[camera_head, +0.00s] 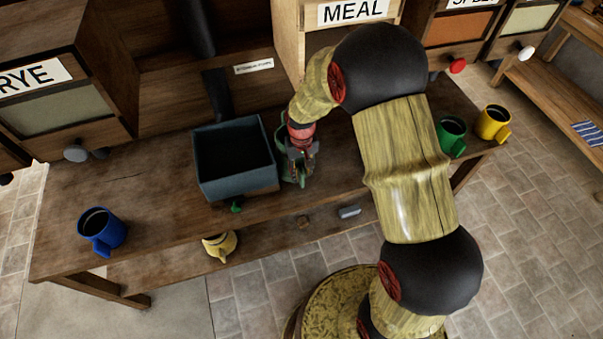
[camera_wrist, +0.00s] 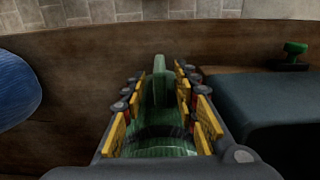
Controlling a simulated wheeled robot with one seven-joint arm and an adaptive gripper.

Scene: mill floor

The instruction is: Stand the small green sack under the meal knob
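A green ribbed vessel-like thing (camera_head: 283,140), with an upright strip like a handle, stands at my gripper; I see no other green sack. My gripper (camera_head: 299,150) points down at the bench, just right of the dark tray. In the wrist view its yellow-padded fingers (camera_wrist: 162,125) lie on both sides of the green thing (camera_wrist: 159,90). I cannot tell whether they press on it. The MEAL bin (camera_head: 295,45) with its sign (camera_head: 352,11) stands at the back behind my arm. Its knob is hidden by my arm.
The dark blue-grey tray (camera_head: 205,178) is close left of my gripper. A blue mug (camera_head: 103,232) stands far left; green (camera_head: 452,136) and yellow (camera_head: 493,124) mugs stand right. A blue ribbed thing (camera_wrist: 15,92) shows in the wrist view.

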